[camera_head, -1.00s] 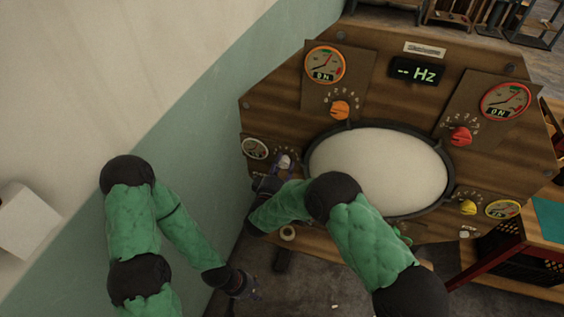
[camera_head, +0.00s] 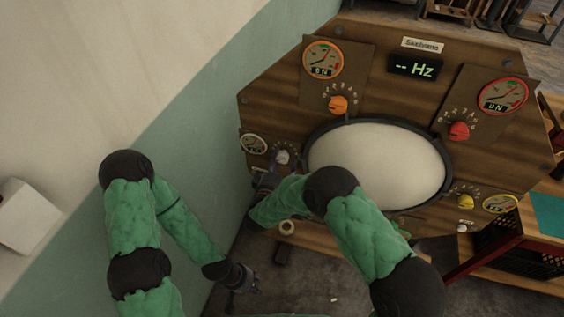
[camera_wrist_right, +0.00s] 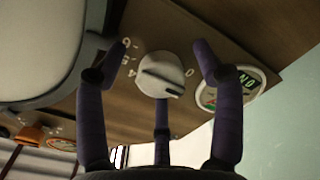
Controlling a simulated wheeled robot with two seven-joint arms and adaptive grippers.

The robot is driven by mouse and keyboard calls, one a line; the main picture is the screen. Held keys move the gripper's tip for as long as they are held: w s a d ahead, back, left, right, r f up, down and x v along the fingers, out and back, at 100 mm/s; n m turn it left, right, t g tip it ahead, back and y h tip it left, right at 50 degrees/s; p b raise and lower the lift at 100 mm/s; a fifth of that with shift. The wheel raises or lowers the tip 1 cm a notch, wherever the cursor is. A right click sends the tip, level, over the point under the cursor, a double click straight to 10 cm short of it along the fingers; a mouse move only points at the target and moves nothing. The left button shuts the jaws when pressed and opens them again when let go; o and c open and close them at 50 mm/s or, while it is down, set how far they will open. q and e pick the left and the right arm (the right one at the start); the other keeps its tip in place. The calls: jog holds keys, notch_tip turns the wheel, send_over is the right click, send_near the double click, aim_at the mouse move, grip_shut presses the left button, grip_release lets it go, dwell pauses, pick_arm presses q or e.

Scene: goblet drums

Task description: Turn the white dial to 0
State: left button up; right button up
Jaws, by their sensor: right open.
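The white dial (camera_head: 283,157) is at the lower left of the wooden panel, beside a small round white-rimmed gauge. In the right wrist view the white dial (camera_wrist_right: 158,75) shows a raised ridge slanting down to the right. The printed 0, 4, 5 and 6 show around it; the other numbers are hidden, and I cannot tell which number it points to. My right gripper (camera_head: 268,180) is open just below-left of the dial. In the wrist view its fingers (camera_wrist_right: 150,72) spread around the dial, apart from it. My left gripper (camera_head: 246,281) hangs low near the wall, too small to read.
The wooden panel (camera_head: 270,98) also carries an orange dial (camera_head: 338,105), a red dial (camera_head: 459,131), a yellow dial (camera_head: 465,201), a large white drum skin (camera_head: 375,160) and a display (camera_head: 411,66) reading "-- Hz". A green-and-cream wall (camera_head: 215,130) stands close on the left.

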jog(key=shift+s+a+r, duration=0.1)
jog(key=v, duration=0.7)
jog(key=shift+s, duration=0.15)
dwell(0.3)
jog(key=s+d+f+m+g+y, duration=0.2)
jog(key=d+f+g+y, duration=0.15)
jog(key=f, duration=0.55)
jog(key=s+d+f+m+g+y, duration=0.25)
jog(key=d+f+g, duration=0.25)
jog(key=f, duration=0.5)
jog(key=s+d+f+m+g+y, duration=0.1)
jog(key=s+f+m+g, duration=0.1)
jog(key=s, duration=0.9)
jog(key=s+d+f+m+g+y, duration=0.2)
jog(key=s+g, duration=0.4)
jog(key=s, duration=0.4)
jog(key=shift+s+d+f+m+y, duration=0.3)
jog(key=shift+f+m, duration=0.25)
jog(key=shift+m, duration=0.7)
